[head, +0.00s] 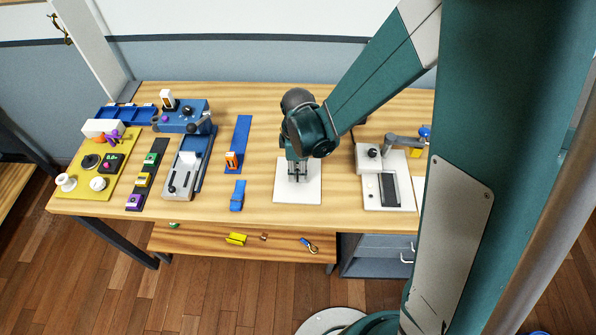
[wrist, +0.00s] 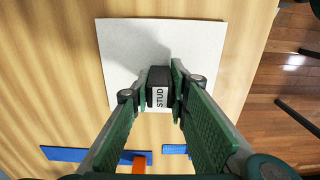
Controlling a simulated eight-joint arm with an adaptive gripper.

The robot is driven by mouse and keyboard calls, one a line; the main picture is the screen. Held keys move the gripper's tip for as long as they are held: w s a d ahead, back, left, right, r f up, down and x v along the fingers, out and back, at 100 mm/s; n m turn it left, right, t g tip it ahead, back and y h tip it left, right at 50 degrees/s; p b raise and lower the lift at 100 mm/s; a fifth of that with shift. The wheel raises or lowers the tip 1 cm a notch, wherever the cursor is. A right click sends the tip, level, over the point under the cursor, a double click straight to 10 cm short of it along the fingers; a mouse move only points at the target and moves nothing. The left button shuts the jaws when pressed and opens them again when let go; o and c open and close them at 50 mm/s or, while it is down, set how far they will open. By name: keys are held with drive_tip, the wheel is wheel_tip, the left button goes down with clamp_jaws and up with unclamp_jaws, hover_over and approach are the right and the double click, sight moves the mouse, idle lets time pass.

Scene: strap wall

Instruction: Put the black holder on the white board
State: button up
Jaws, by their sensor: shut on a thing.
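The white board (head: 311,192) is a flat square near the front edge of the wooden table, and it also shows in the wrist view (wrist: 120,48). My gripper (head: 298,175) points down over the board. In the wrist view my gripper (wrist: 160,91) has its green fingers closed on the sides of a black holder (wrist: 159,76). The holder has a white label reading "STUD". It appears over the white board, with a shadow beside it. I cannot tell whether it touches the board. In the head view the holder is hard to make out between the fingers.
Left of the board are a blue strip (head: 242,132) with an orange-and-white piece (head: 232,160) and a small blue block (head: 237,197). Further left are a grey-and-blue fixture (head: 184,172) and a yellow board (head: 75,180). A white device (head: 399,193) stands to the right.

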drive_tip(key=shift+f, duration=0.2)
drive_tip(key=o, duration=0.9)
drive_tip(key=shift+o, duration=0.2)
drive_tip(key=shift+r, duration=0.25)
drive_tip(key=shift+r+p, duration=0.55)
drive_tip(key=shift+r, duration=5.45)
